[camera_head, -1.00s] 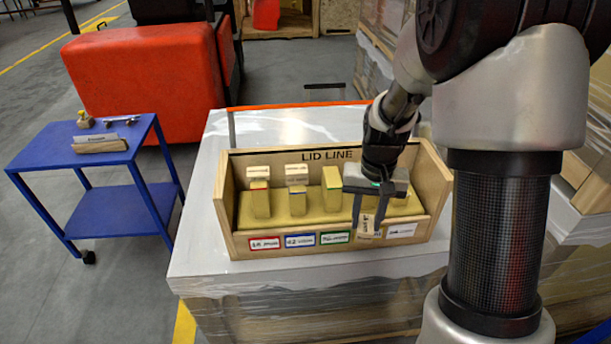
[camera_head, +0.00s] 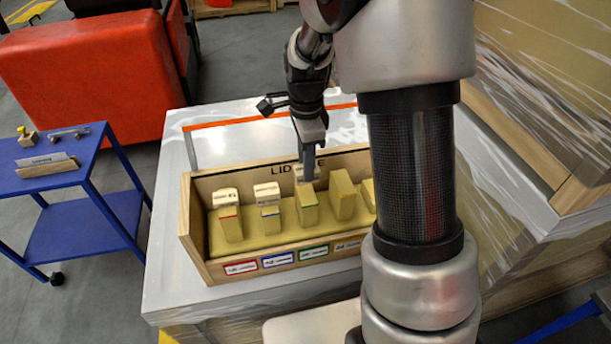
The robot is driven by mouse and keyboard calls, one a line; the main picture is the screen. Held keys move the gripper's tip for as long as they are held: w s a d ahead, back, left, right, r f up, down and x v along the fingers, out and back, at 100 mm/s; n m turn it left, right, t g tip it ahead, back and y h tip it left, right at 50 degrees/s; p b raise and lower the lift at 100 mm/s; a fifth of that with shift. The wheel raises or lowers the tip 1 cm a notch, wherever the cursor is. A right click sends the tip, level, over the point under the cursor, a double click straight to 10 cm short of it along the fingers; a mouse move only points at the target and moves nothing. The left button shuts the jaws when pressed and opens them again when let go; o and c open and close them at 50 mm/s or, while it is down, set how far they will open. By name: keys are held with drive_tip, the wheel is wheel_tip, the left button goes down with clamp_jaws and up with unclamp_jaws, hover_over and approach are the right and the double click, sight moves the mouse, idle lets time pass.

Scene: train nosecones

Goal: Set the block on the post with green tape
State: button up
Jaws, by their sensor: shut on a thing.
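My gripper (camera_head: 308,176) points down at the green-taped post and is shut on a pale block (camera_head: 298,172). The dark finger covers much of the block. The block is at the top end of the green-taped post (camera_head: 307,205); I cannot tell whether it touches the post. The posts stand in a wooden tray (camera_head: 187,220) marked LID LINE. Pale blocks also show at the tops of the red-taped post (camera_head: 230,226) and the blue-taped post (camera_head: 270,220).
A bare post (camera_head: 343,195) stands right of the green one, and another is partly hidden by my arm. The tray is on a wrapped pallet load (camera_head: 160,285). A blue cart (camera_head: 75,215) stands at left and a red machine (camera_head: 85,80) behind it.

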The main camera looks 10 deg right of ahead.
drive_tip(key=shift+f, duration=2.3)
drive_tip(key=shift+f, duration=0.2)
drive_tip(key=o, duration=1)
drive_tip(key=shift+r, duration=0.1)
